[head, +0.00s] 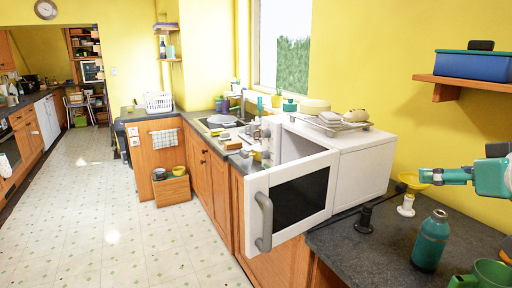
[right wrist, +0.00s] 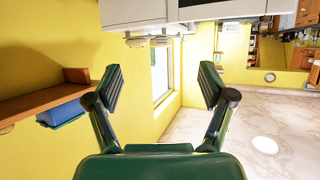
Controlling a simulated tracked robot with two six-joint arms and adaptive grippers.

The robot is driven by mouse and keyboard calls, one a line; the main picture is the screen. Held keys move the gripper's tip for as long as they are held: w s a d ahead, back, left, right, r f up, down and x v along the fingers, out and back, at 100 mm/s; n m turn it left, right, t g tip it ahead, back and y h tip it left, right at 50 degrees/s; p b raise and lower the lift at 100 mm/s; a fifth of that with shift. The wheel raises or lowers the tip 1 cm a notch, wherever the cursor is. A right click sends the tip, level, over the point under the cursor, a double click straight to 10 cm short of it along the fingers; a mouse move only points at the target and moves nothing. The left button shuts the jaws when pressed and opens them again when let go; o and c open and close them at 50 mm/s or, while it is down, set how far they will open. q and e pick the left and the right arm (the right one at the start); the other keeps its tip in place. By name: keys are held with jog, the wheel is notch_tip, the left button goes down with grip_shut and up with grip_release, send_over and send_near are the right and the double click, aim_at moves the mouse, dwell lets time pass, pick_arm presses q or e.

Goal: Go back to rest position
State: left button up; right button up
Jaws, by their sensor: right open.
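My right gripper (head: 428,176) shows at the right edge of the head view, a teal arm end held above the dark counter, near a yellow cup-shaped thing on a white stand (head: 407,204). In the right wrist view, my right gripper (right wrist: 158,88) has its two dark fingers spread wide with nothing between them. That view is upside down and shows yellow wall, a window and floor beyond the fingers. My left gripper is not in either view.
A white microwave (head: 363,165) stands on the counter with its door (head: 256,188) swung open. A teal bottle (head: 430,242), a green mug (head: 484,276) and a black stand (head: 365,217) are on the dark counter. A shelf (head: 447,82) holds a blue box (head: 472,66). Floor at left is clear.

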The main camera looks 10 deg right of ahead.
jog(key=w+a+f+g+y, duration=0.1)
jog(key=w+a+f+g, duration=0.15)
jog(key=f, duration=0.95)
jog(key=w+a+f+n+g+y, duration=0.1)
jog(key=w+a+f+g, duration=0.2)
jog(key=f, duration=1)
jog(key=w+a+f+g+y, duration=0.1)
jog(key=a+f+g, duration=0.3)
jog(key=f, duration=0.8)
jog(key=s+a+f+g, duration=0.1)
jog(key=s+a+f, duration=0.35)
jog(key=f, duration=0.45)
jog(key=s+a+f+g, duration=0.2)
jog(key=s+a+f, duration=0.25)
jog(key=f, duration=0.45)
jog(key=s+a+f+m, duration=0.1)
jog(key=s+a+f, duration=0.2)
jog(key=s, duration=0.4)
jog(key=s+a+f+m+y, duration=0.1)
jog(key=s+a+f+m, duration=0.1)
jog(key=s+f, duration=0.4)
jog(key=shift+s+a+f, duration=0.25)
jog(key=shift+s+a, duration=0.2)
jog(key=shift+s, duration=0.3)
